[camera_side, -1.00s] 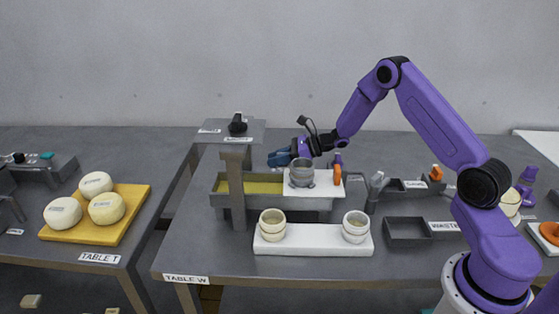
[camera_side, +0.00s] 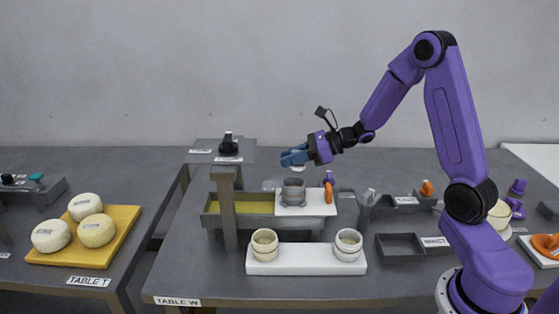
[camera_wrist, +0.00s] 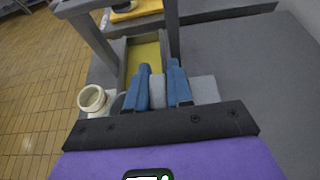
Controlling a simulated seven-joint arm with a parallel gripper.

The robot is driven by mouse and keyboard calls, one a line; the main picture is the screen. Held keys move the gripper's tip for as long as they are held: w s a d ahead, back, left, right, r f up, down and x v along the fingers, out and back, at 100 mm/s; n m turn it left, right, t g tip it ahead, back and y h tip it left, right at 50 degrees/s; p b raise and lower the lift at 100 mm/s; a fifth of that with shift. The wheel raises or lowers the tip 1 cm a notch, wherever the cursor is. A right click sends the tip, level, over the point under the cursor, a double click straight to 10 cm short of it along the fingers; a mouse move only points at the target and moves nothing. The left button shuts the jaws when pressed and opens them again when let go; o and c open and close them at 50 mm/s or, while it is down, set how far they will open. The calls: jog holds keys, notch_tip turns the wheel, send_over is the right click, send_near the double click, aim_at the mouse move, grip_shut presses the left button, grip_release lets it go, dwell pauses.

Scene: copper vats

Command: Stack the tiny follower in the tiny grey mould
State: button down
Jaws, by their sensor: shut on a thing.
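The tiny grey mould (camera_side: 293,191) stands upright on a white board laid across the vat. My gripper (camera_side: 289,159) has blue fingers and hangs above the mould, clear of it. It is shut on a small pale piece, which I take to be the tiny follower (camera_side: 299,168); only a sliver shows beneath the fingers. In the wrist view the fingers (camera_wrist: 157,91) close on this pale follower (camera_wrist: 157,93), and they hide most of it. The grey mould is mostly hidden there behind the left finger.
The vat (camera_side: 240,204) holds yellow liquid, with a grey post (camera_side: 229,205) in front. An orange-handled tool (camera_side: 328,193) stands at the board's right. Two cream moulds (camera_side: 264,243) (camera_side: 348,243) stand on a white block (camera_side: 305,262) in front. A grey tray (camera_side: 402,247) lies right.

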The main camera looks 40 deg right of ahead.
jog(key=s, duration=0.1)
jog(key=s+r, duration=0.2)
jog(key=s, duration=0.1)
jog(key=shift+a, duration=0.15)
jog(key=s+a+r+n+g+y, duration=0.3)
jog(key=s+a+r+n+g, duration=0.1)
jog(key=s+r, duration=0.75)
send_over(293, 191)
jog(key=s, duration=0.2)
notch_tip(293, 191, down, 6)
jog(key=w+f, duration=0.2)
jog(key=f, duration=0.1)
jog(key=w+f, duration=0.2)
jog(key=shift+d, duration=0.4)
jog(key=shift+w+f, duration=0.4)
jog(key=shift+f, duration=0.05)
jog(key=shift+s+f, duration=0.1)
jog(key=shift+f, duration=1.3)
jog(key=shift+f, duration=0.6)
